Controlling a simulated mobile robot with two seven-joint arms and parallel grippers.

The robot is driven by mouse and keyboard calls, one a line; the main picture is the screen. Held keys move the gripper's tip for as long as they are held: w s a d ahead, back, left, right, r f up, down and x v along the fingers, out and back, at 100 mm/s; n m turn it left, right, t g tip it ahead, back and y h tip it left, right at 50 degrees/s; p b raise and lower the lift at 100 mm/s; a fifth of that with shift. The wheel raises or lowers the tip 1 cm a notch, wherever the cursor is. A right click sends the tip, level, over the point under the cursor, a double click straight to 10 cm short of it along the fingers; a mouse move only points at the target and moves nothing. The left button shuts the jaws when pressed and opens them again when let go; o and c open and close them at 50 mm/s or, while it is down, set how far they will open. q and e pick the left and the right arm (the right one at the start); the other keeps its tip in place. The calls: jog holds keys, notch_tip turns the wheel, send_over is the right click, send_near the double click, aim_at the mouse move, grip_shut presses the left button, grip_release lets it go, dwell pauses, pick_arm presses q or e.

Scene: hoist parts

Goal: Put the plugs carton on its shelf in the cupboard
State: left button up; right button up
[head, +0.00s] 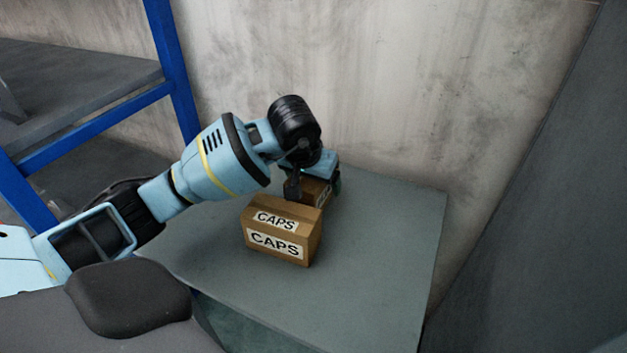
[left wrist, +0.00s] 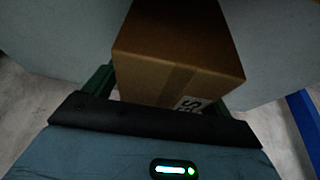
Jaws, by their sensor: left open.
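A brown carton (head: 316,191) sits on the grey table behind another carton, partly hidden by my left arm. In the left wrist view this carton (left wrist: 175,60) fills the middle. Only the end of its label shows, with a final S, so I cannot read the full name. My left gripper (head: 322,178) is open and pointed down over this carton. Its dark green fingers stand on either side of the carton in the left wrist view; whether they touch it is unclear. My right gripper is not in view. I cannot identify the cupboard shelf.
A carton labelled CAPS (head: 282,231) stands just in front, close to the gripper. The grey table (head: 375,265) is clear at its right and front. A blue-framed rack (head: 175,70) with grey shelves stands at left. A concrete wall (head: 400,80) is behind, and a dark grey panel (head: 540,210) is at right.

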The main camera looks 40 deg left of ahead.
pick_arm(q)
jog(key=p+v, duration=0.1)
jog(key=v, duration=1)
jog(key=shift+s+r, duration=0.2)
jog(key=shift+r, duration=0.15)
